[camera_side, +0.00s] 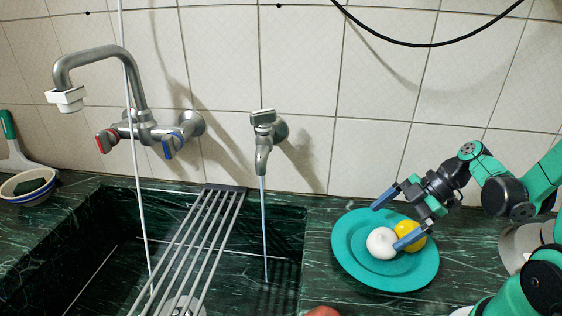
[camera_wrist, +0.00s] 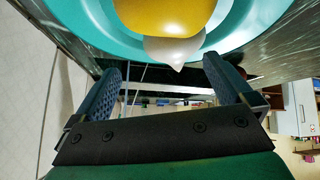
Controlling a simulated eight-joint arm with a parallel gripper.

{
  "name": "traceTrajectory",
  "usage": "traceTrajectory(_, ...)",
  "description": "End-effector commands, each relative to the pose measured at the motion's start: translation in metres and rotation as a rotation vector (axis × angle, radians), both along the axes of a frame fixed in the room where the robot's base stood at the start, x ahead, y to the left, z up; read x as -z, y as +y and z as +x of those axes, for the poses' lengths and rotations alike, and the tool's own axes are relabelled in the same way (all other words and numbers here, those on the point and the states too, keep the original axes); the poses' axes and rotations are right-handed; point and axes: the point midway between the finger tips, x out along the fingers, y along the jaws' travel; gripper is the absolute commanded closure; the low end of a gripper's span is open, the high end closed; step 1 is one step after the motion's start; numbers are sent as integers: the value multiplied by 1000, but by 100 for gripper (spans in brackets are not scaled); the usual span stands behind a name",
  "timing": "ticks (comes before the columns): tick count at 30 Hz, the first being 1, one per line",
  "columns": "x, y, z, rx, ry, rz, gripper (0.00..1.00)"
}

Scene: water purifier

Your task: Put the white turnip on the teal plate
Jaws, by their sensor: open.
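The white turnip (camera_side: 381,243) rests on the teal plate (camera_side: 352,262), right of the sink. A yellow round thing (camera_side: 409,235) lies on the plate right beside the turnip. My gripper (camera_side: 388,221) is open above the plate, with one blue finger close to the turnip and the yellow thing and the other over the plate's far rim. In the wrist view the open fingers (camera_wrist: 165,75) have nothing between them. The turnip (camera_wrist: 176,50) shows there beyond the fingers, partly hidden by the yellow thing (camera_wrist: 170,15), with the plate (camera_wrist: 85,35) around them.
The sink with a metal rack (camera_side: 195,250) lies left of the plate. A tap (camera_side: 264,140) runs a thin stream into it. A larger faucet (camera_side: 140,115) and a bowl with a dark sponge (camera_side: 28,186) are further left. A reddish thing (camera_side: 323,311) shows at the bottom edge.

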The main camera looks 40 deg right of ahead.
Motion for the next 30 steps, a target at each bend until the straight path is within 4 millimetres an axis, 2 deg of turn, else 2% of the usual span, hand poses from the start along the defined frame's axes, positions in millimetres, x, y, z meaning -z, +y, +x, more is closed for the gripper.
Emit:
traceTrajectory(4,-6,-1,-1,1,0,0,0)
traceTrajectory(8,-18,-10,-7,5,0,0,0)
traceTrajectory(24,-84,-54,-38,4,0,1,0)
traceTrajectory(30,-95,-60,-43,6,8,-1,0)
